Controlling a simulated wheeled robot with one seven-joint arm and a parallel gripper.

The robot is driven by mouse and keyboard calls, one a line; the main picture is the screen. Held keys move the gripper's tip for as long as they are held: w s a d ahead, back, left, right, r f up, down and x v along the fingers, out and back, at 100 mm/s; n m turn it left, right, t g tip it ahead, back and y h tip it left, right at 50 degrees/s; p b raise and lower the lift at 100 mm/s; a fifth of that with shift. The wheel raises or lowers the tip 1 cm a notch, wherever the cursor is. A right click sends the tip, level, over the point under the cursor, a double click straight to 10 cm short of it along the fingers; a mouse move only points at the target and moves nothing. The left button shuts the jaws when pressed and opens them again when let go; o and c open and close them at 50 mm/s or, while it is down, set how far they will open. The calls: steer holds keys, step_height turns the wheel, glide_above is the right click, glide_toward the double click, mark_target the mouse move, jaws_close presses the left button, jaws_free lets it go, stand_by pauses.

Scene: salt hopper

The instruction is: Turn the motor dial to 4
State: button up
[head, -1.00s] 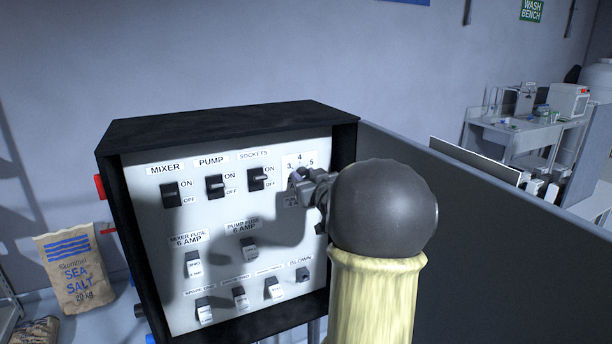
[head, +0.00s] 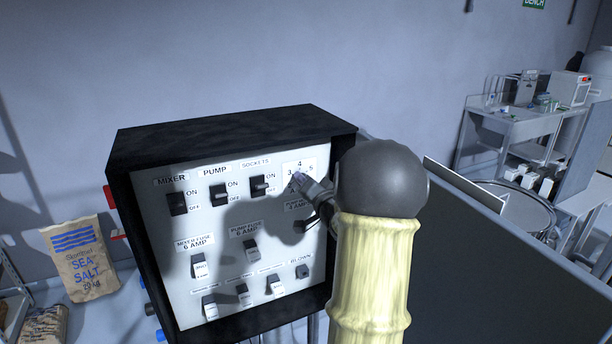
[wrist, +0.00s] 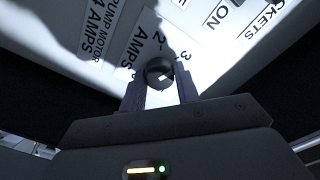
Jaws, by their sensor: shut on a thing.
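The motor dial (wrist: 160,74) is a small dark round knob with a light mark on its face, on a white scale plate at the upper right of the panel. The numbers 3, 4 and 5 show on the plate in the head view; 2 and 3 show beside the knob in the wrist view. My gripper (head: 300,183) reaches the dial from the right, and its two fingers stand on either side of the knob in the wrist view (wrist: 160,94), shut on it. My arm and the fingers hide part of the scale. I cannot tell which number the dial points to.
The panel (head: 225,225) has mixer, pump and sockets switches (head: 219,195) left of the dial, with fuses (head: 251,250) below. A grey board lies to the right. A salt sack (head: 80,258) stands at the far left, and a bench (head: 525,125) at the back right.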

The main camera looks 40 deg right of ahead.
steer(key=shift+d+f+m+p, duration=0.1)
steer(key=shift+m+p, duration=4.7)
steer(key=shift+m, duration=1.6)
steer(key=o, duration=1)
steer(key=shift+c, duration=0.2)
steer(key=shift+s, duration=0.1)
steer(key=b+v, duration=0.5)
steer(key=v, duration=1.2)
steer(key=shift+s+d, duration=0.15)
steer(key=shift+s, duration=0.05)
